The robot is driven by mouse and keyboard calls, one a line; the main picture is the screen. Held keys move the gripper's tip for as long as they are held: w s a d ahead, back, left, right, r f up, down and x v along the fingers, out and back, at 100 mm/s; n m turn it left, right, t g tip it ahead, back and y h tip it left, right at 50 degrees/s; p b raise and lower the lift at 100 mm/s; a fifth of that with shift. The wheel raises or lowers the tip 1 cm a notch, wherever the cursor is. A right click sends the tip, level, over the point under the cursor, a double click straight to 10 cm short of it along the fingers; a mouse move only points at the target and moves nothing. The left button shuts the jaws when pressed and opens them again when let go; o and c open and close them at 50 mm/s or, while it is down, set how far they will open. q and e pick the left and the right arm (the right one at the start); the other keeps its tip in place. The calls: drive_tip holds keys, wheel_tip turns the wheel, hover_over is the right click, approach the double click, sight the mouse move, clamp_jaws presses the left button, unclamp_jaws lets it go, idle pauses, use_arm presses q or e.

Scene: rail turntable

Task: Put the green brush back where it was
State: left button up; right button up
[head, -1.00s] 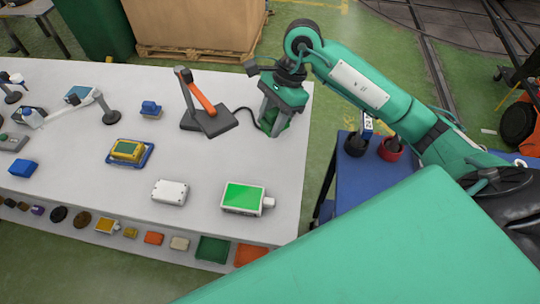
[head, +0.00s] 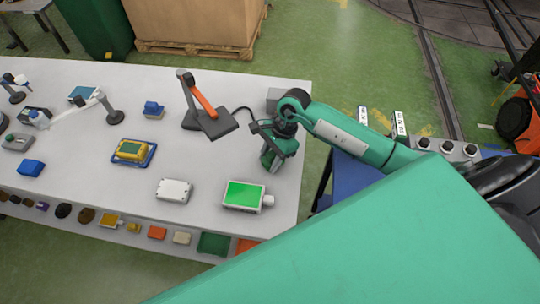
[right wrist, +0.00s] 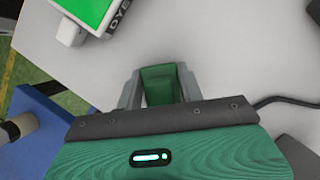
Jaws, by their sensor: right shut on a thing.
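My right gripper (head: 268,164) is low over the right end of the white table, between the black stand with the orange arm and the table's right edge. In the right wrist view my right gripper (right wrist: 160,88) is shut on a green block-like thing, seemingly the green brush (right wrist: 160,82), held between its two grey fingers. In the head view the gripper and wrist mostly hide the brush. I cannot tell whether it touches the table. My left gripper is not in view.
A device with a green screen (head: 243,195) stands just in front of the gripper. A black stand with an orange arm (head: 204,110) is to the left. A white box (head: 174,189) and a yellow device on a blue tray (head: 131,151) stand further left. A blue surface (head: 350,175) is beyond the table's right edge.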

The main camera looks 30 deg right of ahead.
drive_tip(key=shift+f, duration=0.1)
drive_tip(key=shift+f+b, duration=0.15)
drive_tip(key=shift+b, duration=0.15)
drive_tip(key=o, duration=0.9)
drive_tip(key=shift+o, duration=0.2)
drive_tip(key=shift+r, duration=0.25)
drive_tip(key=shift+w+d+r, duration=0.1)
drive_tip(key=shift+d+r, duration=0.05)
drive_tip(key=shift+r, duration=0.05)
drive_tip(key=b+v, duration=0.2)
drive_tip(key=v, duration=0.9)
drive_tip(key=shift+r+b, duration=0.25)
drive_tip(key=shift+b, duration=0.1)
